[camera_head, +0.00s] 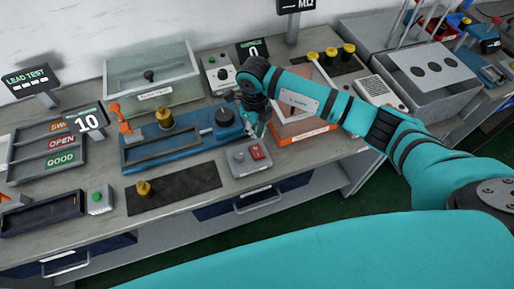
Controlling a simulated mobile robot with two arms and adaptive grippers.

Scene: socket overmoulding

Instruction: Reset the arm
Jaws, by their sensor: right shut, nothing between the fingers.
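My right arm (340,105), teal with dark joints, reaches in from the right over the bench. My right gripper (258,128) points down, shut and empty, just right of the blue fixture (180,152) and above the grey switch box (241,170) with a red switch. Whether its fingertips touch anything beneath is too small to tell. My left gripper is not in view.
The bench holds a glass-lidded box (150,72), an orange-edged box (298,130) behind my arm, labelled trays (45,150), a black mat (172,189) with a brass part, and a grey bin (420,80). Bare bench front lies right of the switch box.

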